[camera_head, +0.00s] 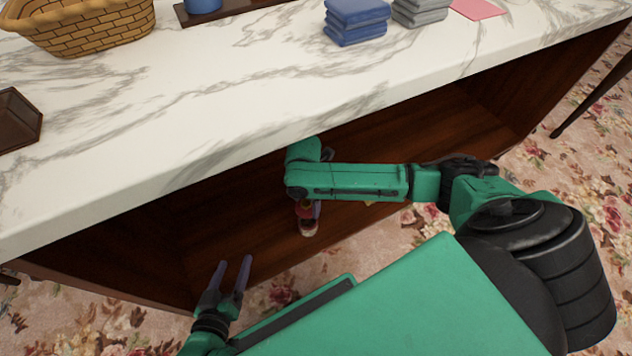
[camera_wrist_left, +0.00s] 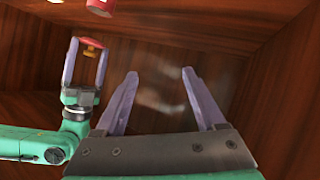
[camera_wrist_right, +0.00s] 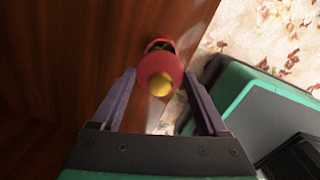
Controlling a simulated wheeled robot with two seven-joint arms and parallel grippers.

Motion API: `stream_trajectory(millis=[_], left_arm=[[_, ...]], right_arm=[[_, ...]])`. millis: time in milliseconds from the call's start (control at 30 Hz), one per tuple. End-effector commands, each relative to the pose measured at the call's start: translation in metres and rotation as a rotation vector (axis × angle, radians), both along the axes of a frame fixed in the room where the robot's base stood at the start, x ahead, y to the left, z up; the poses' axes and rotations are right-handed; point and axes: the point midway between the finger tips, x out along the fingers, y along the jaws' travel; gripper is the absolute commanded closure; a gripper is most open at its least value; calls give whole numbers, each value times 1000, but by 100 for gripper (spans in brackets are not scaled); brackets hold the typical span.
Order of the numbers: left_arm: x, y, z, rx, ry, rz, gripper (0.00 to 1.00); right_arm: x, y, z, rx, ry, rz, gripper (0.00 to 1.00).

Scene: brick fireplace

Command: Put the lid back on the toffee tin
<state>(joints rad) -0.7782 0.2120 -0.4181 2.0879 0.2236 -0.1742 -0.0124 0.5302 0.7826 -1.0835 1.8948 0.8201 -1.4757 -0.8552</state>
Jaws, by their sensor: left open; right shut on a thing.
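The red toffee-tin lid with its yellow knob (camera_wrist_right: 160,80) is between the fingertips of my right gripper (camera_wrist_right: 159,72), which is shut on it. The lid also shows in the left wrist view (camera_wrist_left: 91,43). The red tin (camera_wrist_right: 160,45) lies just beyond the lid in the right wrist view, its dark opening partly covered by the lid.
The tin is inside the open brown wooden cabinet (camera_head: 420,140), under a marble top (camera_head: 230,90). Floral carpet lies in front.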

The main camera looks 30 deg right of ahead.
Motion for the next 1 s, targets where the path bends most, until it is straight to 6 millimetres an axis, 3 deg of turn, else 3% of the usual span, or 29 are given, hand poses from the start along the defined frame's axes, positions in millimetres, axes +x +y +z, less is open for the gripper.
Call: stream_trajectory(millis=[467, 567, 1000], left_arm=[[10, 0, -61, -55, -97, 55, 28], [19, 0, -44, -62, -133, 62, 28], [53, 2, -3, -81, -272, 80, 28]], right_arm=[[0, 0, -46, -1, -1, -5, 85], [0, 0, -42, 0, 0, -6, 85], [0, 0, -56, 1, 1, -7, 85]])
